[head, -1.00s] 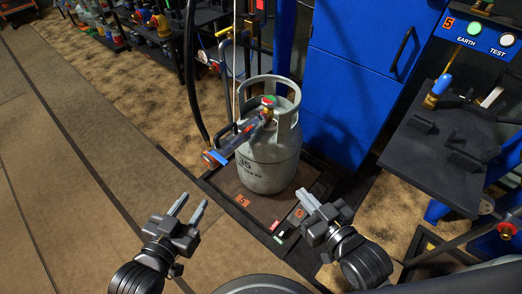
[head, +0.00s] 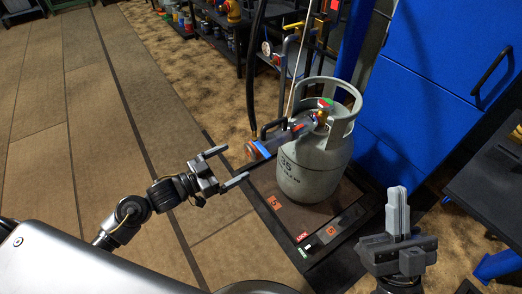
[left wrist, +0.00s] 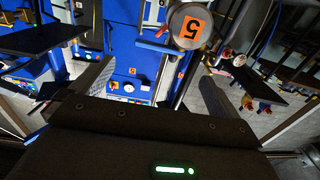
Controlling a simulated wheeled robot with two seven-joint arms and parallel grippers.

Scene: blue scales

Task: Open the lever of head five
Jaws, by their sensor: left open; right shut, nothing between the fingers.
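A grey gas cylinder (head: 310,165) marked 35 stands upright on the brown scale platform (head: 308,222), which bears an orange 5 label. A grey filling head (head: 285,138) with blue and orange parts is at the cylinder's valve (head: 322,116) and points left. A dark handle shows beside it; I cannot tell whether this is its lever. My left gripper (head: 228,165) is open and empty, left of and below the head's outer end, apart from it. My right gripper (head: 398,195) is shut and empty, right of the platform.
A blue cabinet (head: 425,90) stands behind the cylinder. A black hose (head: 254,70) and a pipe with a gauge rise behind the filling head. A dark bench (head: 495,180) is at the right. The floor at the left is clear.

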